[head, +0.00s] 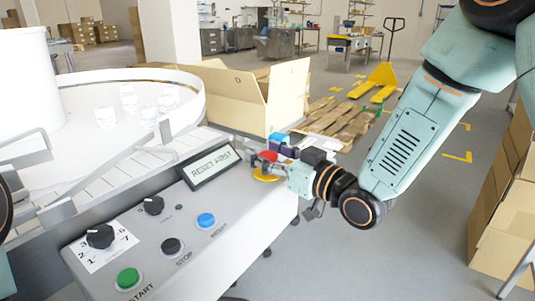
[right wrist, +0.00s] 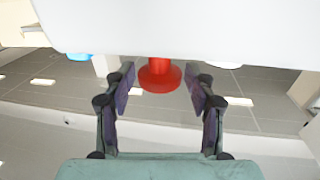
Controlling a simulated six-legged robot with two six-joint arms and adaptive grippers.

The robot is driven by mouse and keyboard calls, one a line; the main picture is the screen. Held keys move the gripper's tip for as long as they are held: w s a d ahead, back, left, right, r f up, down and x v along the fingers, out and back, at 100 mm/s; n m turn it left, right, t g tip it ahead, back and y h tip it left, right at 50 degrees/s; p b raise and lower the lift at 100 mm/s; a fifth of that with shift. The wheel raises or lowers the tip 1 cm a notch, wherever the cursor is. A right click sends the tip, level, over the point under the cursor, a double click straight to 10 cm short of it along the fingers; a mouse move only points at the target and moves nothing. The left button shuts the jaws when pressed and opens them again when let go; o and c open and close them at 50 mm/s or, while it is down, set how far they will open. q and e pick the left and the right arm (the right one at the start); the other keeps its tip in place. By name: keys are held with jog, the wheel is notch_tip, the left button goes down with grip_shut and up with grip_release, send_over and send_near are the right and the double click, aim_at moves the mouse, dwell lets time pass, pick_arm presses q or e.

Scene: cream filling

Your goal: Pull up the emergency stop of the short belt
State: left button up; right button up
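The red emergency stop (head: 268,156) sits on a yellow disc (head: 265,176) at the far right corner of the grey control panel (head: 140,232). My right gripper (head: 272,160) reaches it from the right in the head view and partly covers it. In the right wrist view the red mushroom head (right wrist: 159,79) on its stem stands between the two fingers of my right gripper (right wrist: 160,82). The fingers are open, with a narrow gap on each side of the red head. My left gripper is out of view.
The panel display (head: 212,172) reads "RESET FIRST". A blue button (head: 206,220), green button (head: 128,278), black stop button (head: 172,246) and two black knobs share the panel. An open cardboard box (head: 248,98) stands behind it. The round white table (head: 120,88) holds several clear cups.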

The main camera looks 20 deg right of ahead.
aim_at(275, 157)
jog(key=shift+o, duration=0.2)
jog(key=shift+w+a+f, duration=0.1)
jog(key=shift+w+f, duration=0.1)
jog(key=shift+s, duration=0.1)
jog(key=shift+s+d+r, duration=0.1)
jog(key=shift+s+d, duration=0.25)
jog(key=shift+s, duration=0.1)
jog(key=shift+v, duration=2.8)
jog(key=shift+s+d, duration=0.1)
jog(key=shift+s, duration=0.2)
jog(key=shift+s, duration=0.1)
